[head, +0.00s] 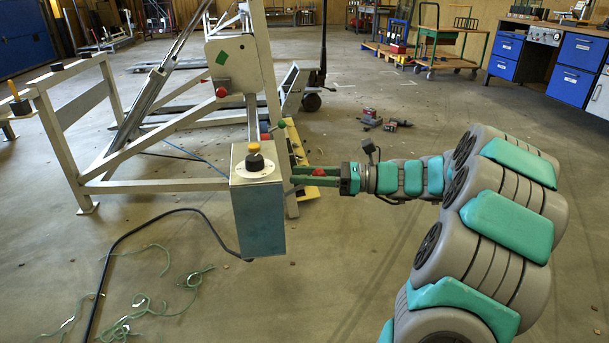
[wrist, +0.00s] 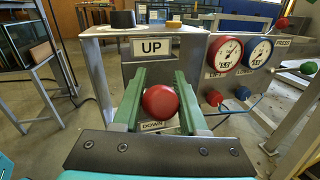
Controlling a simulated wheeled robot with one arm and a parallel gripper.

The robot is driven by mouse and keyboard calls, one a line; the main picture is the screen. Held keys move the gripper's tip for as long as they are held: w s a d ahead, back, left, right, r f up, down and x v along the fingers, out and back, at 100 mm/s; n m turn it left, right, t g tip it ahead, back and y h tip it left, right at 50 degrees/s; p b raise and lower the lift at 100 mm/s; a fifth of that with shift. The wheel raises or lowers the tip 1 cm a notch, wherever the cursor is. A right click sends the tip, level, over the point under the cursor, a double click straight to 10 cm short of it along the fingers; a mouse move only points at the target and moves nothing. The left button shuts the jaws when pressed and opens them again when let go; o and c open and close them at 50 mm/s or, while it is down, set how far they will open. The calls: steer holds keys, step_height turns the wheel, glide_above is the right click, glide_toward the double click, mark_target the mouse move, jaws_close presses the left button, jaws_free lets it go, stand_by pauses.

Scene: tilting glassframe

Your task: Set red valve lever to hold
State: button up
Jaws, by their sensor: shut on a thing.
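The red valve lever's round knob (wrist: 160,101) sits between my green fingers in the wrist view, below the UP label (wrist: 151,46) and above the DOWN label (wrist: 152,126). My gripper (wrist: 160,73) is shut on this red knob, with one finger on each side. In the head view my gripper (head: 293,175) reaches from the right to the side of the control box (head: 259,215), and part of the red knob (head: 318,172) shows between the fingers. The lever's shaft and pivot are hidden behind the knob.
Two gauges, red (wrist: 224,52) and blue (wrist: 258,52), stand right of the lever, with red and blue small knobs below. The metal frame (head: 150,160) stands at left. Cable and green cord lie on the floor.

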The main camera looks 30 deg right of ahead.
jaws_close()
stand_by(0.8)
